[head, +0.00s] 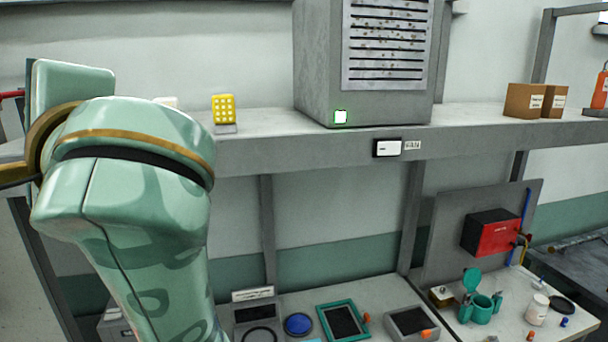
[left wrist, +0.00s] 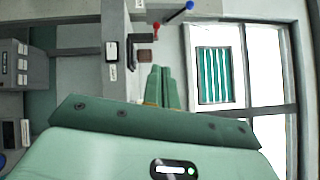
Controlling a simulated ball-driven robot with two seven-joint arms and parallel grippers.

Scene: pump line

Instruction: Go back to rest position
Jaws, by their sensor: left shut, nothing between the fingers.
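My left gripper (left wrist: 160,88) shows in the left wrist view, its two green fingers close together with nothing between them. It points towards a wall area with a window and a grey beam. In the head view a large pale green link of my left arm fills the left side, raised in front of the shelf; the left fingers cannot be made out there. My right gripper is in neither view.
A grey shelf (head: 270,150) crosses the head view, bearing a vented grey cabinet (head: 318,65), a yellow block (head: 224,108) and cardboard boxes (head: 524,100). A red box (head: 498,238) is mounted behind.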

